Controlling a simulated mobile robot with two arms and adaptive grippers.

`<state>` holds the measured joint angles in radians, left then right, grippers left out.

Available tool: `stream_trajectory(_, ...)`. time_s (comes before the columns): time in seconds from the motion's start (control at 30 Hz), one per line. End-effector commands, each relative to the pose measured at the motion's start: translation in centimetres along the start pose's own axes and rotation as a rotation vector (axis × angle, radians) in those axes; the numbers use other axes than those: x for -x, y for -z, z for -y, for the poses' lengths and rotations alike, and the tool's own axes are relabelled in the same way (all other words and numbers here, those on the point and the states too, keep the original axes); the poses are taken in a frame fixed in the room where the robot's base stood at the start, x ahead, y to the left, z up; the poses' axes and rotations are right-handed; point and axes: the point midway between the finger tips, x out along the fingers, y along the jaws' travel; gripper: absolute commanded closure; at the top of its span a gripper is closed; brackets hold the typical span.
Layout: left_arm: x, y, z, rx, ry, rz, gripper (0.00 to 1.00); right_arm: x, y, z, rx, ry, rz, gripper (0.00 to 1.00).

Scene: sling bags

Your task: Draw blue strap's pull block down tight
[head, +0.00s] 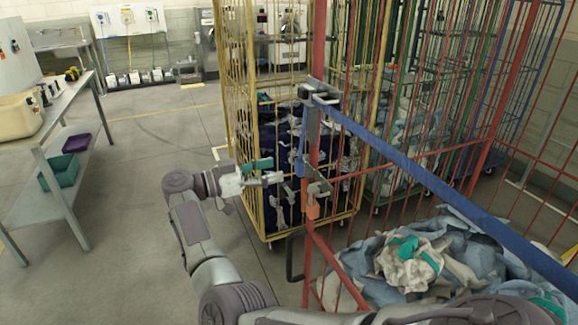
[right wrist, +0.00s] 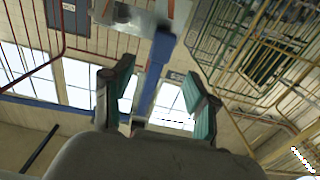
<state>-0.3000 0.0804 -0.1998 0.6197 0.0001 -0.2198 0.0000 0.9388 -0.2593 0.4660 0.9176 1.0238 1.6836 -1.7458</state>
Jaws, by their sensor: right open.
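The blue strap (head: 430,180) runs slanting across the red cage's open front, up to a grey buckle (head: 318,100) on the red post. A short blue piece, seemingly the strap's pull end, hangs below the buckle (head: 301,158). My right gripper (head: 277,171), with teal pads, is open just left of this hanging piece. In the right wrist view the blue piece (right wrist: 152,85) shows between the two open fingers (right wrist: 155,100), not clearly touching either. I cannot tell a separate block at its end. My left gripper is not in view.
A yellow cage (head: 240,90) with dark blue bags stands behind. Laundry (head: 400,265) fills the red cage. A bench (head: 62,155) stands left, with open floor between.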

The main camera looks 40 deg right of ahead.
Motion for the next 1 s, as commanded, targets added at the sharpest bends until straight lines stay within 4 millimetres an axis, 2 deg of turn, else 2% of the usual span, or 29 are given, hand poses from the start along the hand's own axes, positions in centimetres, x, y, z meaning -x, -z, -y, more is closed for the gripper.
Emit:
stream_trajectory(0.1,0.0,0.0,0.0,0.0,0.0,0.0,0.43,2.1,0.0,0.1,0.001,0.003,0.0,0.42)
stream_trajectory(0.3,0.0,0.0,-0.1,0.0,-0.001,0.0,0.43,3.9,-0.1,0.0,0.001,0.001,0.001,0.42)
stream_trajectory(0.87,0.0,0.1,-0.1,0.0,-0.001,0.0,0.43,4.0,-0.1,0.0,0.001,0.002,-0.002,0.42)
stream_trajectory(0.97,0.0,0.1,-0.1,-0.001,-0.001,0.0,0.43,3.7,-1.0,0.6,-0.014,0.048,-0.055,0.42)
stream_trajectory(1.0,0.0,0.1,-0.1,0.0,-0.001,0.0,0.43,3.5,-1.8,1.2,-0.026,0.094,-0.101,0.42)
